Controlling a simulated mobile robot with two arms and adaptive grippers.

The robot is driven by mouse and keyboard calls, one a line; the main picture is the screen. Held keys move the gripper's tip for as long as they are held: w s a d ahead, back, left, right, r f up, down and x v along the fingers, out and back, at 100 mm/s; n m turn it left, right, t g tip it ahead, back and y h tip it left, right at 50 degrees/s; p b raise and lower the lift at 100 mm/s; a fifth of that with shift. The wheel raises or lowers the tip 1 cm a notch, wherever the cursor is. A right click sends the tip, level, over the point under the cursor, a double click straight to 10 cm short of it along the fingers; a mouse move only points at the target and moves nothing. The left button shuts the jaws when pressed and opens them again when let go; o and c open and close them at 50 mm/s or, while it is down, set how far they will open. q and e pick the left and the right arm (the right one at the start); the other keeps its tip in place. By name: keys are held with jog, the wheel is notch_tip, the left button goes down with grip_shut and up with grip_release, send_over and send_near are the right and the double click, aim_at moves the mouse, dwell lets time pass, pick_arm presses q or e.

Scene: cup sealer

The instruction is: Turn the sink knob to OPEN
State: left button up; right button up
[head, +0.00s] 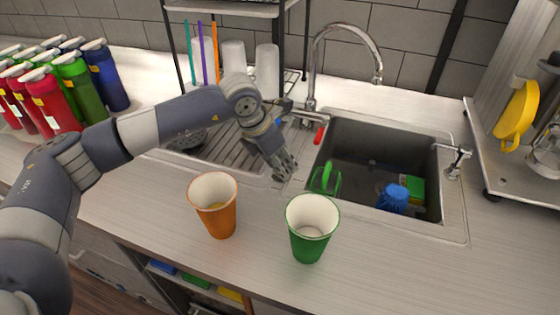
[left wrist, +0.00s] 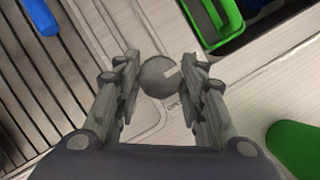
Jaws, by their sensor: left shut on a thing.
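The sink knob (left wrist: 158,77) is a round grey disc with a pale pointer mark on its right side, seen in the left wrist view. Small printed lettering sits just below and right of it, partly hidden by a finger. My left gripper (left wrist: 160,66) is shut on the knob, with one finger on each side. In the head view my left gripper (head: 284,172) points down at the counter beside the left edge of the sink (head: 352,135) and hides the knob. My right gripper is not in view.
An orange cup (head: 221,222) and a green cup (head: 308,247) stand on the counter in front. The faucet (head: 312,85) is behind. A green-handled thing (head: 325,180) and a blue thing (head: 393,198) are in the sink. Several bottles (head: 76,85) stand at left.

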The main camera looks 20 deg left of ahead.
pick_arm(q)
jog(key=shift+w+f+m+h+b, duration=0.1)
jog(key=shift+m+h+b, duration=0.2)
jog(key=shift+m+b, duration=0.45)
jog(key=shift+m+g+h+b, duration=0.3)
jog(key=shift+m+g+b, duration=0.2)
jog(key=shift+m+b, duration=0.6)
jog(key=m+b, duration=0.1)
jog(key=m, duration=0.1)
jog(key=m+g+b, duration=0.1)
jog(key=m, duration=0.1)
jog(key=shift+w+m+g+h, duration=0.1)
jog(key=shift+m+g+h, duration=0.2)
jog(key=shift+m, duration=0.05)
jog(key=m+g+b, duration=0.1)
jog(key=m, duration=0.3)
jog(key=shift+w+m+g, duration=0.1)
jog(key=shift+m+g, duration=0.2)
jog(key=shift+g, duration=0.1)
jog(key=shift+w+r+m+g+y, duration=0.15)
jog(key=shift+m+g, duration=0.3)
jog(key=shift+m, duration=0.8)
jog(key=shift+s+r+m+g+y, duration=0.1)
jog(key=shift+m+g+y, duration=0.25)
jog(key=shift+m, duration=0.9)
jog(key=o, duration=1.1)
jog(key=shift+f, duration=0.1)
